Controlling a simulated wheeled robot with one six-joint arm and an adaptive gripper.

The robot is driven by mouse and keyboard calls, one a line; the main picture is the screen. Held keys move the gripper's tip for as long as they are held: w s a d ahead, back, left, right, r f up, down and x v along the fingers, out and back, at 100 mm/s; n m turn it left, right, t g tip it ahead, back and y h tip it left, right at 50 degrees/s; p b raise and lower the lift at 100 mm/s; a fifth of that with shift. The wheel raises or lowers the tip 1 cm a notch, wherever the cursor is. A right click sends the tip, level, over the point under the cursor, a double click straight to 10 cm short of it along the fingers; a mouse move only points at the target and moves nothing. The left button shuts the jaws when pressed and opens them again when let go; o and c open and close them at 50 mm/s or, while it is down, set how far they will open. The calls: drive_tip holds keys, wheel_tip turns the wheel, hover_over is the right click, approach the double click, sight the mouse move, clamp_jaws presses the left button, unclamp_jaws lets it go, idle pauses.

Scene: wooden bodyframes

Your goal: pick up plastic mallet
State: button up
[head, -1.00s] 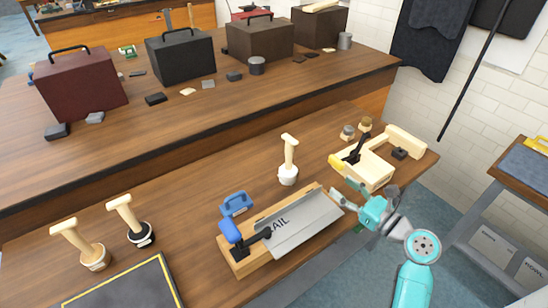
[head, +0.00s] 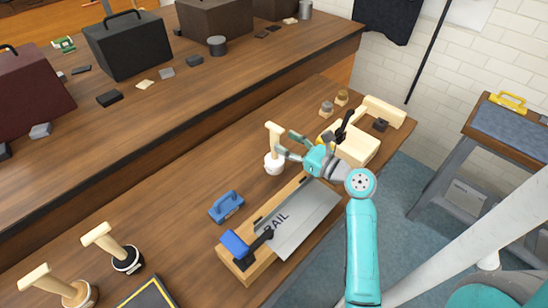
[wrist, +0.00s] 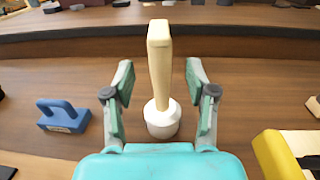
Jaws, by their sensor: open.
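The plastic mallet (head: 273,163) has a white head and a pale handle. It stands upright, head down, on the wooden bench behind the RAIL plate. It also shows in the wrist view (wrist: 162,121), centred with its handle pointing up. My gripper (head: 285,142) is open, with its fingers pointing at the mallet from the right in the head view. In the wrist view the fingers (wrist: 160,78) appear on either side of the handle, with gaps on both sides. Whether the handle is fully between the fingertips is hard to tell.
A wooden fixture with the RAIL plate (head: 295,222) is in front, and a pale wooden fixture (head: 358,142) is to the right. Two other mallets (head: 126,259) (head: 78,293) stand at the left front.

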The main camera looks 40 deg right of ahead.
sight(275, 134)
drive_tip(key=shift+w+a+r, duration=0.1)
drive_tip(key=shift+w+a, duration=0.05)
drive_tip(key=shift+w, duration=1.15)
drive_tip(key=shift+w+a+r, duration=0.1)
drive_tip(key=shift+w+a, duration=0.05)
drive_tip(key=shift+w, duration=1.15)
clamp_jaws()
